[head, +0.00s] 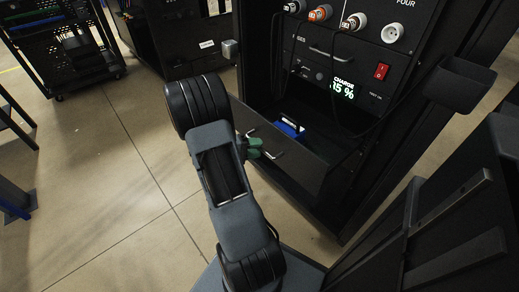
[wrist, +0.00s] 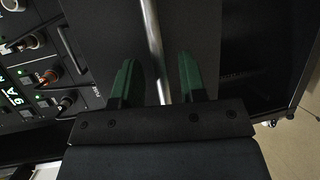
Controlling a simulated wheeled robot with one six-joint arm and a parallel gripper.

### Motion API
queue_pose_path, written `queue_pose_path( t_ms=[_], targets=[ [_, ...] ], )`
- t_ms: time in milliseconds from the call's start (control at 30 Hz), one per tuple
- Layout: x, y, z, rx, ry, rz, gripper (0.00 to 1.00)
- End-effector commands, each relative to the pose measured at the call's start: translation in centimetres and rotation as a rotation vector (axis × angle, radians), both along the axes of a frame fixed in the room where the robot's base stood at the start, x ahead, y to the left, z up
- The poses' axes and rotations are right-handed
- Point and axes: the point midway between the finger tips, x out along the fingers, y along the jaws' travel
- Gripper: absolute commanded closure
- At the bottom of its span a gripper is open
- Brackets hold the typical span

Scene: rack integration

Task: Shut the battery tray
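The battery tray (head: 300,160) is a black drawer pulled out from the lower part of the rack. A blue item with a light top (head: 290,128) lies inside it. A silver bar handle (head: 277,155) is on the tray's front panel and shows in the wrist view (wrist: 153,40). My gripper (head: 254,148) is at this handle, its green fingers apart. In the wrist view my gripper (wrist: 157,80) has the bar running between its two fingers, with gaps on both sides. Whether either finger touches the front panel cannot be told.
Above the tray is a panel with a lit charge display (head: 343,90), a red switch (head: 381,71) and plugged cables (head: 320,13). A dark cable hangs in front of the rack. Another rack (head: 65,45) stands at the back left.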

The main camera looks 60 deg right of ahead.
Motion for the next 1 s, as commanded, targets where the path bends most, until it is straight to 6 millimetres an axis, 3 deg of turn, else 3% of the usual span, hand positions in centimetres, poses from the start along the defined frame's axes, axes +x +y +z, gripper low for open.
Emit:
queue_pose_path(
  t_ms=[200,567,933,1000],
  targets=[
    [-1.01,-1.07,-0.29,0.000,0.000,-0.002,0.61],
    [-1.13,-1.24,-0.29,0.000,0.000,0.000,0.62],
    [-1.13,-1.24,-0.29,0.000,0.000,-0.001,0.98],
    [-1.12,-1.23,-0.29,0.000,0.000,-0.001,1.00]
  ],
)
